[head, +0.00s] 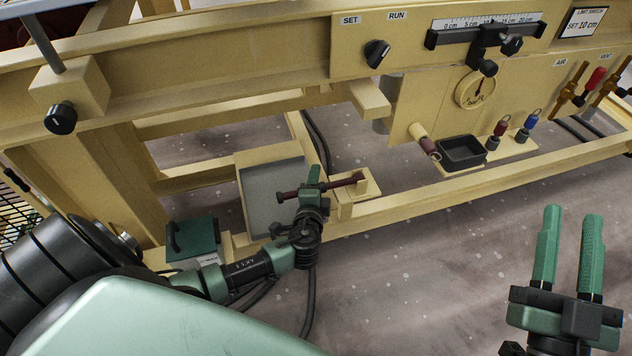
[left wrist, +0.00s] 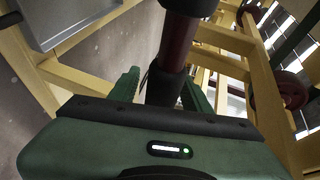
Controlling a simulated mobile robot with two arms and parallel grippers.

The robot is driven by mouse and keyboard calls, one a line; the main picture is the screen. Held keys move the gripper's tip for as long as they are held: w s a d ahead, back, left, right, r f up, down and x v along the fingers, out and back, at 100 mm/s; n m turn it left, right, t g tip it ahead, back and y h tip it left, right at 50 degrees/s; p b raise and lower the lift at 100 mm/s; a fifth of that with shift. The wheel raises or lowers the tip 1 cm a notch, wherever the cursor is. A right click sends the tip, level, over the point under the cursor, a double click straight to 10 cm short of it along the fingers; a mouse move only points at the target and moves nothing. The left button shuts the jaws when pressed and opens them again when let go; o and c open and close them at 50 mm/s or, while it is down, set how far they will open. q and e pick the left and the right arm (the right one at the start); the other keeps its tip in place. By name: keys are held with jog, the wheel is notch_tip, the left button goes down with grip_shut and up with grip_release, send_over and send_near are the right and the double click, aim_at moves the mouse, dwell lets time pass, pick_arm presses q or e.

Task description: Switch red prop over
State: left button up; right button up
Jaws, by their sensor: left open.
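The red prop (head: 342,183) is a dark red bar lying nearly level beside a small beige block (head: 367,186) on the lower frame, low in the middle of the head view. In the left wrist view the prop (left wrist: 175,45) is a dark red cylinder with black collars, running away between the fingers. My left gripper (head: 314,176) is at the prop, with its open green fingers on either side of it; whether they touch it I cannot tell. The gripper hides part of the bar. My right gripper (head: 571,214) is open and empty at the lower right, far from the prop.
A beige machine frame (head: 230,80) spans the back, with a SET/RUN knob (head: 377,53) and a gauge (head: 476,89). A grey tray (head: 268,200) stands left of the prop. A black bin (head: 461,153) sits on a right ledge. Floor around the right gripper is clear.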

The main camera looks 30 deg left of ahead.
pick_arm(q)
jog(key=shift+c, duration=0.3)
grip_shut()
jog(key=shift+d, duration=0.1)
dwell(1.0)
